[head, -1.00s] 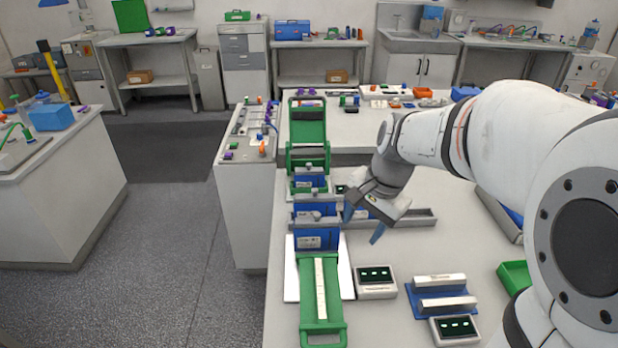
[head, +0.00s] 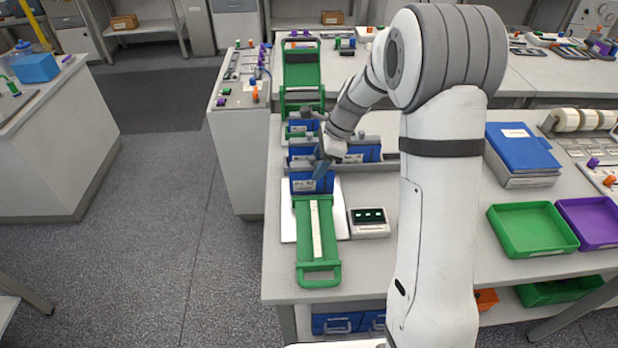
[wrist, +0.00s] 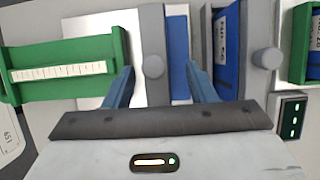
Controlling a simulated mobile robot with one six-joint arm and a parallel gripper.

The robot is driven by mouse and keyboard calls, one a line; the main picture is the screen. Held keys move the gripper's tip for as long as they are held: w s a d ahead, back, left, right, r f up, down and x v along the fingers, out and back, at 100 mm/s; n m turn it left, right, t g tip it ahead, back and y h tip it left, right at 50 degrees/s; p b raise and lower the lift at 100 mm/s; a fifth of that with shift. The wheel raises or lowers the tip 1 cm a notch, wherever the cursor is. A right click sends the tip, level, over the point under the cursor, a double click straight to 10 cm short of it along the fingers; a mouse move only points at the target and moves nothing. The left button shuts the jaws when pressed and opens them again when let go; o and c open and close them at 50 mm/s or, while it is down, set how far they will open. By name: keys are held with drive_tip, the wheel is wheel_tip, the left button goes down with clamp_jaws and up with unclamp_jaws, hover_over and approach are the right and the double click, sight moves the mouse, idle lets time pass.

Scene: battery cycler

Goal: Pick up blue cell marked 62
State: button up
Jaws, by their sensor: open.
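Several blue cells with grey tops and pale labels stand along the green rack in the head view. They include a front cell (head: 311,186), a cell behind it (head: 302,154) and a farther one (head: 302,127). The label numbers are too small to read, so I cannot tell which is 62. My gripper (head: 323,166) is open just above the front cells. In the wrist view, its blue fingers (wrist: 160,86) straddle a grey top with a round knob (wrist: 153,66) and a blue strip beside it. Another labelled blue cell (wrist: 227,45) stands just right of the right finger.
The green rack's front part (head: 317,240) carries a white scale strip. A small display box (head: 368,223) sits at its right. Another blue cell (head: 363,153) lies right of my gripper. Green (head: 532,251) and purple (head: 590,238) trays stand at the right.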

drive_tip(key=shift+s+a+f, duration=0.2)
drive_tip(key=shift+a+f, duration=0.55)
drive_tip(key=shift+f, duration=0.3)
drive_tip(key=shift+w+a+f, duration=0.1)
drive_tip(key=shift+f, duration=0.3)
clamp_jaws()
drive_tip(key=shift+r, duration=0.1)
